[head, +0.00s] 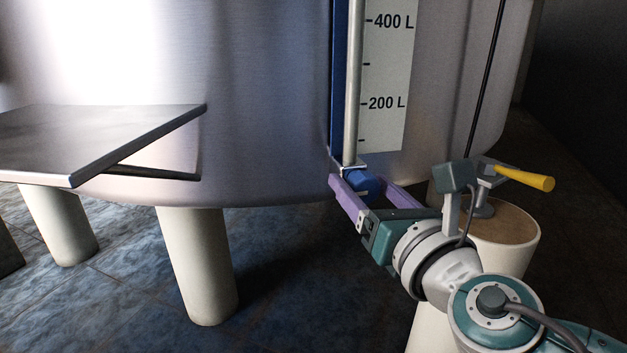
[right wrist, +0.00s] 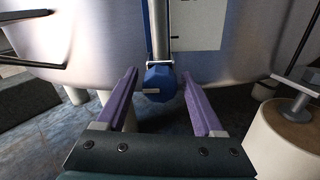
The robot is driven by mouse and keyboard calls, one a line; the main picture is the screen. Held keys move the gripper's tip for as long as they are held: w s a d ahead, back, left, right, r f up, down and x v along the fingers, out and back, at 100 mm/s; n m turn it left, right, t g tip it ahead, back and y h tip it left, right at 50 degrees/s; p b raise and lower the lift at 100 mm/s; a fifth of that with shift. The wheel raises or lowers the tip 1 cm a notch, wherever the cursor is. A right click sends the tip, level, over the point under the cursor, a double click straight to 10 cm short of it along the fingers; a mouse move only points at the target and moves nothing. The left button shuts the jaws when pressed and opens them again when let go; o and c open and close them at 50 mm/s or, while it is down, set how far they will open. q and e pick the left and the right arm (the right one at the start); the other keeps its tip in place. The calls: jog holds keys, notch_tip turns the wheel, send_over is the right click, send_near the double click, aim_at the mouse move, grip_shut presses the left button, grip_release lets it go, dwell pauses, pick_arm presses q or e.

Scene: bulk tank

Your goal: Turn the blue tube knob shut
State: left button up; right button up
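The blue tube knob (head: 363,184) sits at the foot of the level tube (head: 352,90) on the steel tank. In the right wrist view the knob (right wrist: 160,82) is faceted, with a pale pointer sticking out to its left. My right gripper (head: 362,190) is open, its two purple fingers on either side of the knob. In the right wrist view the gripper (right wrist: 162,95) shows gaps between each finger and the knob, with the knob near the fingertips. I cannot tell how deep it is between them. My left gripper is not in view.
A volume scale plate (head: 388,75) stands beside the tube. A yellow-handled lever (head: 524,178) is to the right, above a pale round pedestal (head: 495,235). A metal shelf (head: 90,140) juts out at the left. Pale tank legs (head: 197,265) stand on the tiled floor.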

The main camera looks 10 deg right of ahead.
grip_shut()
dwell(0.3)
jog(key=m+b, duration=0.2)
jog(key=m, duration=0.1)
jog(key=shift+f, duration=0.15)
jog(key=m+b, duration=0.2)
jog(key=m, duration=0.4)
jog(key=shift+b, duration=0.4)
jog(key=m+b, duration=0.1)
jog(key=m, duration=0.3)
jog(key=shift+m, duration=0.4)
jog(key=shift+m+t+h, duration=0.3)
jog(key=shift+m, duration=1.9)
